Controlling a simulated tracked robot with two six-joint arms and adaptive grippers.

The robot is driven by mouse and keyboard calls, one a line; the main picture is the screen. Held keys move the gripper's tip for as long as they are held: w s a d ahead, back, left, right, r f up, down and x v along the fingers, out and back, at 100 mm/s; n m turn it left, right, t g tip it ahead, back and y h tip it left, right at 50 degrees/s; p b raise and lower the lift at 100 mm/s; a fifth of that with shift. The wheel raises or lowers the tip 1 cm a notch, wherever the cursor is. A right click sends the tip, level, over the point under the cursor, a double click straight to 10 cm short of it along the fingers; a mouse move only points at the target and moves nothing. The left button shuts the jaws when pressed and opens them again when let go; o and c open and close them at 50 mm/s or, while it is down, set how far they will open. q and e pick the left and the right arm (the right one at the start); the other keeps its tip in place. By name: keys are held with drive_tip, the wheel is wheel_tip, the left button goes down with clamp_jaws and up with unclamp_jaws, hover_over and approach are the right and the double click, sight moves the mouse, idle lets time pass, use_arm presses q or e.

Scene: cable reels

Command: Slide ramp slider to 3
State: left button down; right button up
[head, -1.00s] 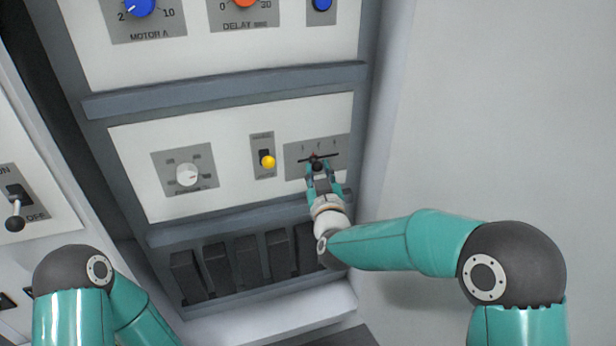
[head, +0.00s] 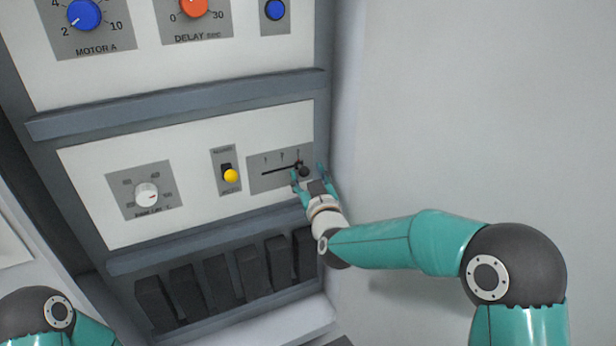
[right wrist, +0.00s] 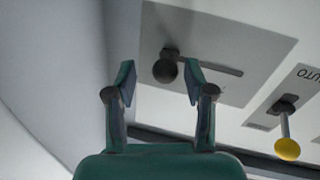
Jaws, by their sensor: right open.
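The ramp slider is a dark ball knob (head: 304,172) on a short stem in a black slot on a grey plate (head: 258,181). It stands at the right end of the slot, by the rightmost scale mark; the digits are too small to read surely. My right gripper (head: 307,170) is open, with its fingers on either side of the knob. In the right wrist view the knob (right wrist: 165,72) shows between the spread fingertips (right wrist: 158,68), with gaps on both sides. The slot runs off to the right there. My left gripper is out of view.
A yellow-tipped toggle switch (head: 230,175) and a white dial (head: 147,195) sit left of the slider. A grey ledge (head: 190,104) juts out above, and a row of dark blocks (head: 248,268) sits below. A bare grey wall (head: 450,110) lies to the right.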

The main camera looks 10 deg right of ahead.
drive_tip(key=s+d, duration=0.1)
drive_tip(key=s, duration=1.1)
drive_tip(key=shift+d, duration=0.2)
drive_tip(key=shift+f, duration=0.1)
